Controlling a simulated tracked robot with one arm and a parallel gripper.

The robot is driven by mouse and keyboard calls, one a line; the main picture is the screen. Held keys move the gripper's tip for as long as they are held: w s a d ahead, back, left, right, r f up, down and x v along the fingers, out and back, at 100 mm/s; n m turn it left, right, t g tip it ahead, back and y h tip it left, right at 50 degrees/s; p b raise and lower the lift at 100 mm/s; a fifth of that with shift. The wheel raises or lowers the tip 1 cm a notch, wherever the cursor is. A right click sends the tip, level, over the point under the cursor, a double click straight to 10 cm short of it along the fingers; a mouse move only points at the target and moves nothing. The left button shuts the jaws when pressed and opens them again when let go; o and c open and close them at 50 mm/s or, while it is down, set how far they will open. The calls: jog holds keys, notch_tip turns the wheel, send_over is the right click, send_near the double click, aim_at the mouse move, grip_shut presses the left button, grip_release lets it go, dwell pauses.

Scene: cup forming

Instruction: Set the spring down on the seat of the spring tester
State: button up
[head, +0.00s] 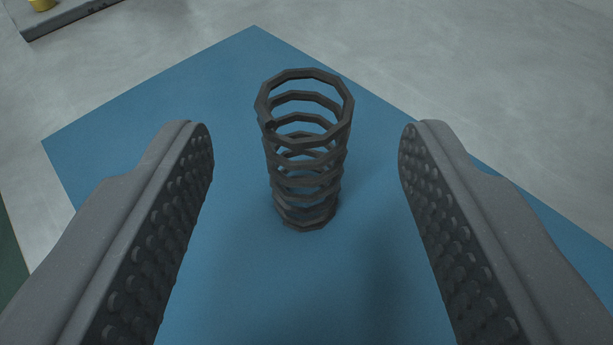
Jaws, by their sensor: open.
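The spring (308,183) is a dark grey coil standing upright on a blue mat (235,75), in the middle of the head view. My gripper (306,145) is open, with one studded finger to the left of the spring and one to the right. There is a clear gap between each finger and the coil, and nothing is held. I cannot make out the spring tester's seat for sure in this view.
A grey slab or platform (75,18) with a small yellow object (41,4) on it is cut off at the top left. Pale grey floor surrounds the mat. A dark green strip (10,265) shows at the left edge. The mat around the spring is clear.

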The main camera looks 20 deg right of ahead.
jog(key=p+v, duration=0.1)
jog(key=v, duration=0.6)
jog(key=shift+s, duration=0.25)
jog(key=shift+r, duration=0.15)
